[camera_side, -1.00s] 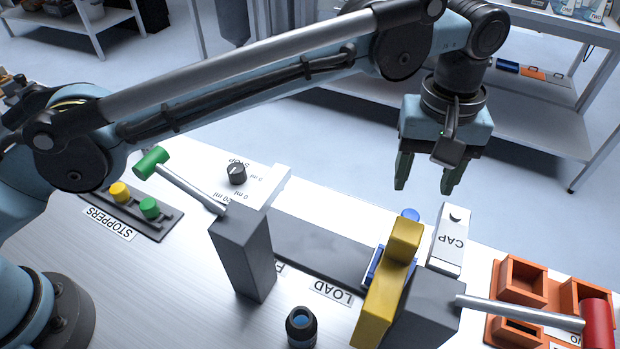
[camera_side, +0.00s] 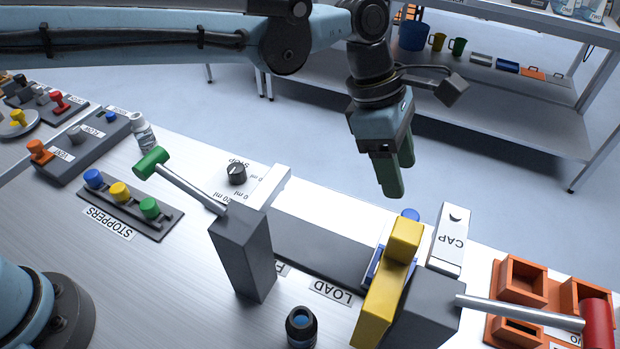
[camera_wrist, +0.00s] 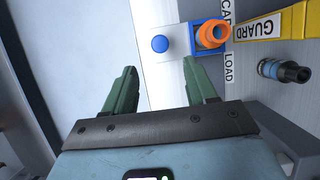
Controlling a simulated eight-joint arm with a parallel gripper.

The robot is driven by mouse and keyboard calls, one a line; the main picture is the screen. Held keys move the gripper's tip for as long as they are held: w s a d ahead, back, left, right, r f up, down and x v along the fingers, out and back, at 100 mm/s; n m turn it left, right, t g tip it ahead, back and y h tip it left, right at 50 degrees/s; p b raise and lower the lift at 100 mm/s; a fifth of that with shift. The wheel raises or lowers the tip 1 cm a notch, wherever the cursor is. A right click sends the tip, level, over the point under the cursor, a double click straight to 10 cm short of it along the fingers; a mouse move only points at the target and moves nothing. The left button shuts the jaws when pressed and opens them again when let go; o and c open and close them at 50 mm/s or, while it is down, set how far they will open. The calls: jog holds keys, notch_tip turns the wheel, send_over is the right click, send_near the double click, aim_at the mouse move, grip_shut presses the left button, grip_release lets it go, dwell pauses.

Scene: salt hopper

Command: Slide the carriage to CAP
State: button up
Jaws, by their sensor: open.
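The carriage (camera_wrist: 191,38) shows in the wrist view as a blue piece carrying an orange ring, with a round blue knob (camera_wrist: 160,44) at its left end. It sits on the rail (camera_wrist: 160,90) beside the CAP (camera_wrist: 226,10) and LOAD (camera_wrist: 228,68) labels. In the side view the yellow guard (camera_side: 384,290) hides most of the carriage; some blue edge (camera_side: 372,264) and the knob (camera_side: 410,215) show. My gripper (camera_side: 392,188) is open and empty, pointing down behind the rail, above and apart from the knob. In the wrist view its fingertips (camera_wrist: 158,78) are below the knob.
A grey post (camera_side: 243,255) with a green-headed lever (camera_side: 151,162) stands left, and a red-headed lever (camera_side: 597,325) lies right beside orange bins (camera_side: 522,280). A dark vial (camera_side: 301,327) stands in front.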

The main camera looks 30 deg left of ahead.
aim_at(409, 214)
jog(key=x, duration=0.8)
grip_shut()
